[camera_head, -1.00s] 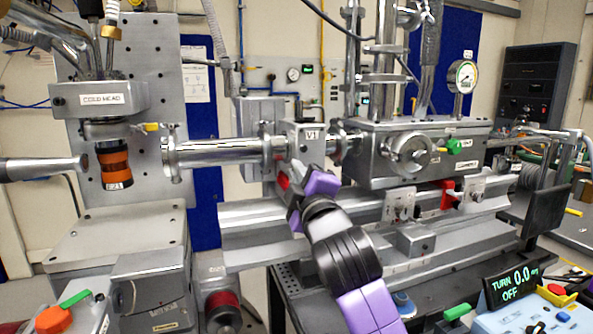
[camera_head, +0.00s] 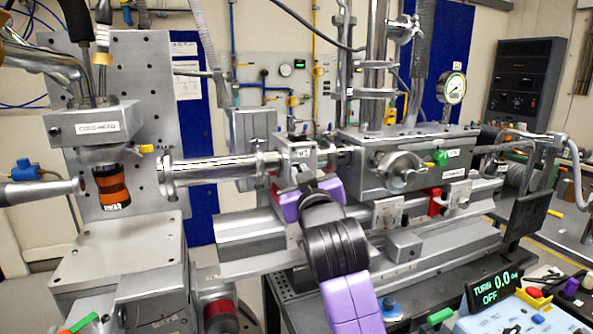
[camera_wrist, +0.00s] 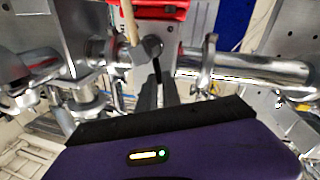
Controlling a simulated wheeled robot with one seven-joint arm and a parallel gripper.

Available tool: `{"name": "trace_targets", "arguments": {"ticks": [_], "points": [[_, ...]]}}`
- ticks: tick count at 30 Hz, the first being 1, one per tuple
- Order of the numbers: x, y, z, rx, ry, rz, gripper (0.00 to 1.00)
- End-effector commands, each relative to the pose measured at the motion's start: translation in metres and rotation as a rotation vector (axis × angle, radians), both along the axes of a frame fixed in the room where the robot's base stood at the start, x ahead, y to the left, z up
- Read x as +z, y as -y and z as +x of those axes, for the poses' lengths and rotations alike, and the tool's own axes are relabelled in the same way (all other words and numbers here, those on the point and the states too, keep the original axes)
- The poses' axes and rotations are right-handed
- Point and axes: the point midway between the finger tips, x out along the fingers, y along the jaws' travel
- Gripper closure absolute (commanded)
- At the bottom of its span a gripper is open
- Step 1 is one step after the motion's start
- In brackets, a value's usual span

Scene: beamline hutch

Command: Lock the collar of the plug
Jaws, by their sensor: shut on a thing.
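My gripper (camera_head: 304,180) is at the front lower face of the grey block marked V1 (camera_head: 299,155) on the steel beam pipe. In the wrist view, its dark fingers (camera_wrist: 158,90) close around a small grey rounded part (camera_wrist: 147,49) at the block. The contact is partly hidden. A black strip, perhaps a cable, hangs between the fingers. I cannot tell for sure whether the grey part is the plug's collar. A red part (camera_wrist: 155,8) and a tan strip (camera_wrist: 129,20) lie beside it.
The steel pipe (camera_head: 215,169) runs left from the block toward the cold head (camera_head: 95,125), with an orange-and-black cylinder (camera_head: 112,187) under it. A grey housing with a handwheel (camera_head: 400,170) stands close on the right. A grey rail (camera_head: 250,238) lies below.

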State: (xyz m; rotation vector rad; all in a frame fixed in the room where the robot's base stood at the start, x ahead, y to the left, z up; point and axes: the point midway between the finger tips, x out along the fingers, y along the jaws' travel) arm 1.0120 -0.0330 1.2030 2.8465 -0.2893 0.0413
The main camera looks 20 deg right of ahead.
Motion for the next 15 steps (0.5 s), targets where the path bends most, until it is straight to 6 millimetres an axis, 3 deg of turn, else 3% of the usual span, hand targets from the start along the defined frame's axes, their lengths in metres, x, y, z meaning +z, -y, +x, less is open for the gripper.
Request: {"name": "trace_targets", "arguments": {"ticks": [15], "points": [[0.004,0.012,0.0,0.0,-0.003,0.262,1.0]]}}
